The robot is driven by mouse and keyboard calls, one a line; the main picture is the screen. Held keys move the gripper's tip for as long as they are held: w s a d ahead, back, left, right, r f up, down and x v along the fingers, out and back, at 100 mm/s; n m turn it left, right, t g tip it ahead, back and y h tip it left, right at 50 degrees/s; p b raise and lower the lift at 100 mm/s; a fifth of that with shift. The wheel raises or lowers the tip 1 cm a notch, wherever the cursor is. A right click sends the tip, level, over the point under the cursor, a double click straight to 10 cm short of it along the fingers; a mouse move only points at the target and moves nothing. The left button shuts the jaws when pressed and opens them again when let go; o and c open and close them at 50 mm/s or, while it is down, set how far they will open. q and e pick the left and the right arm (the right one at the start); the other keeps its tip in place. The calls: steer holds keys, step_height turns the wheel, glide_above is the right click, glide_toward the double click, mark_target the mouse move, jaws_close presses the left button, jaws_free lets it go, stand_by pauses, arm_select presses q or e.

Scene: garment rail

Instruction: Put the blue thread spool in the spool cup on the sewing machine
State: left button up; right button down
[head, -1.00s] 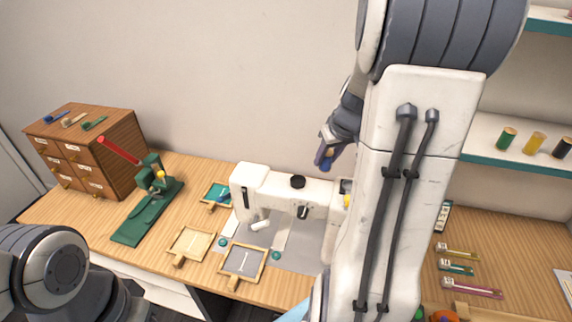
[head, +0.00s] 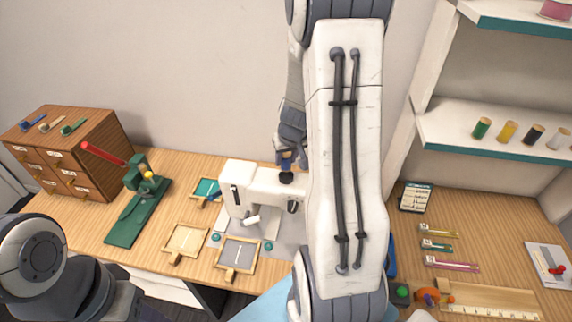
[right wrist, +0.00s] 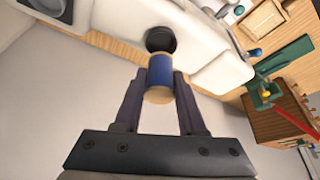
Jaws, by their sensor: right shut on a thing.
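The blue thread spool (right wrist: 160,72), with pale wooden ends, is held between the two fingers of my right gripper (right wrist: 160,88). In the head view the right gripper (head: 287,158) is just above the black spool cup (head: 286,178) on top of the white sewing machine (head: 240,178). In the right wrist view the cup (right wrist: 160,39) lies right beyond the spool's far end; whether they touch I cannot tell. My right arm hides the machine's right part. My left arm shows at the lower left, its gripper out of view.
Small framed trays (head: 237,257) lie before the machine. A green press with a red lever (head: 140,205) and a wooden drawer cabinet (head: 75,150) stand left. A shelf with several spools (head: 507,131) is at the right. The wall is close behind the machine.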

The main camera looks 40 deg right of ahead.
mark_target(286, 167)
steer(key=shift+f+b, duration=1.2)
steer(key=shift+f, duration=0.7)
steer(key=shift+f, duration=0.15)
steer(key=shift+c, duration=2.4)
jaws_free()
steer(key=shift+r, duration=0.2)
steer(key=p+v, duration=0.4)
steer(key=v, duration=0.8)
steer(key=shift+p, duration=0.3)
